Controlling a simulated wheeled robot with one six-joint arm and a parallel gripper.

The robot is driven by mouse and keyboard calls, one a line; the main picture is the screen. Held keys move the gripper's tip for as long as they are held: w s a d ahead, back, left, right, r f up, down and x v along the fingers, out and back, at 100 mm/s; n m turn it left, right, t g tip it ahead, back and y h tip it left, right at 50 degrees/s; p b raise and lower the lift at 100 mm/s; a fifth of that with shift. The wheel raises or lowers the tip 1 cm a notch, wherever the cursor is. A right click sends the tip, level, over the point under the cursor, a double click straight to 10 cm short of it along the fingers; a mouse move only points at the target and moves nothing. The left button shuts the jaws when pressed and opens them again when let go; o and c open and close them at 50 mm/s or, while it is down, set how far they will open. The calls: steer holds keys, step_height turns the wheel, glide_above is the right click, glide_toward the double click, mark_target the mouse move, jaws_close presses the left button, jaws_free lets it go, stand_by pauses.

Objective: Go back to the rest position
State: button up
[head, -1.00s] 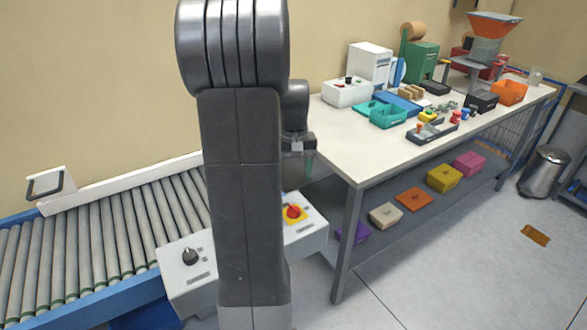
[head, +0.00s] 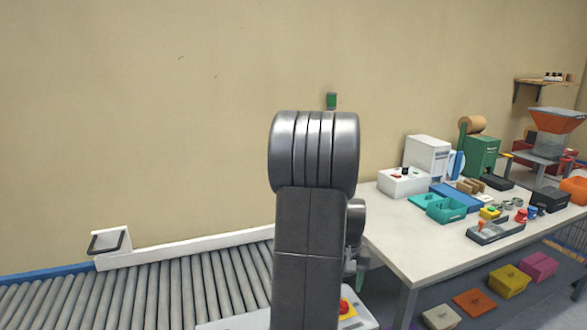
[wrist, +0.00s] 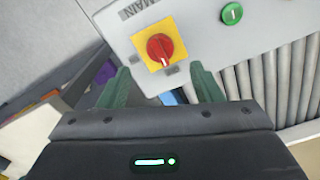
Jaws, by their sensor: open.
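My gripper (wrist: 160,88) shows in the wrist view with its two green fingers spread apart and nothing between them. It is above or in front of the control box (wrist: 240,30), which carries a red rotary switch (wrist: 160,47) on a yellow plate and a green button (wrist: 232,14). The fingertips look apart from the switch. In the head view my arm stands upright in the middle and hides most of the control box; only part of the yellow plate and red knob (head: 345,307) shows beside it.
A roller conveyor (head: 150,290) runs along the wall at left. A white workbench (head: 400,235) at right holds a teal bin (head: 446,210), a white box (head: 404,182), a green machine (head: 481,156) and small parts. Coloured boxes (head: 508,281) sit on its lower shelf.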

step_height(320, 180, down, 7)
steer(key=shift+r, duration=0.15)
steer(key=shift+r, duration=0.1)
stand_by(0.3)
